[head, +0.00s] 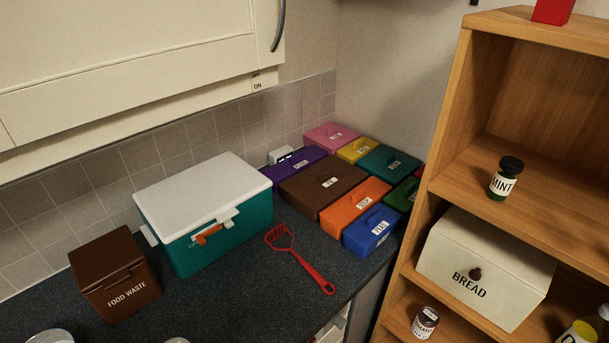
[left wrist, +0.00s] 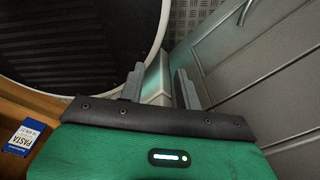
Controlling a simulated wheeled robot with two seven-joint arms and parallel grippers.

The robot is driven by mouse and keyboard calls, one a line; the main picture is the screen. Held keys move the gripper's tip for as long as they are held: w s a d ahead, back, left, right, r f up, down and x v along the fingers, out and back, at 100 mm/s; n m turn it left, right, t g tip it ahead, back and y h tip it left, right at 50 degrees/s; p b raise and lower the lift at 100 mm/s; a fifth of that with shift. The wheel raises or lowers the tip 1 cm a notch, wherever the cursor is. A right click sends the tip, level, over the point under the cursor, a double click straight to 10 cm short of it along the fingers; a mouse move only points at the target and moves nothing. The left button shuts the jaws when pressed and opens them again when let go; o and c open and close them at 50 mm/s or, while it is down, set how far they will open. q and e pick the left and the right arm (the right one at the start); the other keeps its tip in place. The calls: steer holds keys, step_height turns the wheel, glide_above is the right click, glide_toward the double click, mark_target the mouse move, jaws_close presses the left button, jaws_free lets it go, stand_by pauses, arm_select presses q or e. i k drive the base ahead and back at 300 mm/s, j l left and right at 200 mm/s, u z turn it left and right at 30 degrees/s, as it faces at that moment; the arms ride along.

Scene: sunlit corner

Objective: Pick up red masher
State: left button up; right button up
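The red masher (head: 313,271) lies flat on the dark countertop (head: 230,300) in the head view. Its slotted head points back toward the teal cooler and its handle points to the front right, close to the counter's edge. My left gripper (left wrist: 160,88) shows only in the left wrist view. Its two grey fingers are apart, with nothing visibly held between them. The masher is not in the left wrist view. My right gripper is in neither view.
A teal cooler with a white lid (head: 203,193) stands left of the masher. A brown food waste bin (head: 116,274) is further left. Several coloured boxes, including a blue one (head: 370,232), are behind and right. A wooden shelf (head: 440,187) rises at right; cabinets (head: 140,60) overhang the counter.

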mark_target(322, 282)
steer(key=k+l, duration=0.1)
steer(key=l, duration=0.35)
steer(key=k+l+z, duration=0.1)
steer(key=l, duration=0.35)
steer(key=k+l, duration=0.1)
steer(key=l, duration=0.4)
steer(key=z, duration=0.05)
